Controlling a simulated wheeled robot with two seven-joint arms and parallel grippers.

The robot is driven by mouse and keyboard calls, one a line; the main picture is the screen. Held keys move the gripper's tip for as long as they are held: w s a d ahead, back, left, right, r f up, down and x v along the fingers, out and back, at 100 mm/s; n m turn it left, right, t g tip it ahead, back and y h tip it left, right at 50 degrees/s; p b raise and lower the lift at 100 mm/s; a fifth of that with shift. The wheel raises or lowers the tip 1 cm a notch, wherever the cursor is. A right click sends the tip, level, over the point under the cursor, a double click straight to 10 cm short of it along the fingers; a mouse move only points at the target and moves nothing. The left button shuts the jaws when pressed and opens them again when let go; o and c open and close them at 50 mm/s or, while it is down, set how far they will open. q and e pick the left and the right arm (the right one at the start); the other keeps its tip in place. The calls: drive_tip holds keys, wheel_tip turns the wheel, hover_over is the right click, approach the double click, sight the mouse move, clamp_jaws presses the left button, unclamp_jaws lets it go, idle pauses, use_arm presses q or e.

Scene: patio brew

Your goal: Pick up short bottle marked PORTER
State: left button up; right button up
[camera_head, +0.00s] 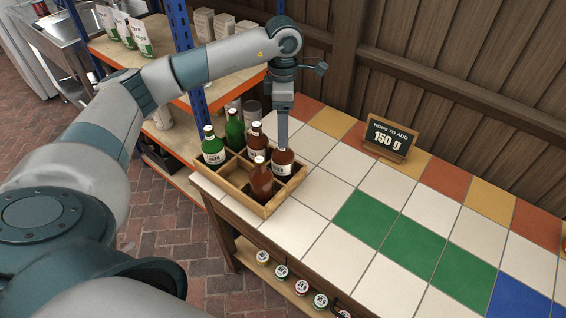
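A wooden crate (236,191) with compartments stands at the left end of the tiled counter and holds several bottles. A brown bottle (283,163) with a pale label stands in its right compartment; the label is too small to read. My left gripper (283,143) points straight down at the top of this bottle and hides its neck. Whether the fingers are closed on it cannot be told. Another brown bottle (261,180) stands in front, and a brown one (257,141) behind. Green bottles (213,147) stand at the left, the front one marked LAGER. My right gripper is out of view.
A sign (390,137) reading "Hops to add 150 g" stands at the counter's back. The tiled counter (330,215) right of the crate is clear. A shelf rack (188,60) with bags stands behind left. Several bottle caps or jars (301,287) sit below the counter.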

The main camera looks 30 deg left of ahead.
sight(282, 155)
use_arm(q)
wheel_tip(282, 155, down, 3)
drive_tip(key=shift+s+p, duration=0.1)
drive_tip(key=shift+p, duration=0.45)
wheel_tip(282, 155, down, 4)
drive_tip(key=shift+r+p, duration=0.2)
drive_tip(key=shift+p, duration=0.35)
drive_tip(key=shift+f, duration=0.35)
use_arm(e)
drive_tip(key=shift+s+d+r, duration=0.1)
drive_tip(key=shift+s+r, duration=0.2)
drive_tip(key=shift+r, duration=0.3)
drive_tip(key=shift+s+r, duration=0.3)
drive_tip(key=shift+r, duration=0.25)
use_arm(q)
drive_tip(key=shift+s+f+p, duration=0.15)
drive_tip(key=shift+f+p, duration=0.35)
drive_tip(key=shift+p, duration=0.15)
drive_tip(key=f, duration=0.1)
drive_tip(key=f+p, duration=0.1)
drive_tip(key=f, duration=0.1)
drive_tip(key=shift+s+p, duration=0.25)
drive_tip(key=shift+p, duration=0.1)
drive_tip(key=shift+w+f, duration=0.1)
drive_tip(key=shift+f, duration=0.5)
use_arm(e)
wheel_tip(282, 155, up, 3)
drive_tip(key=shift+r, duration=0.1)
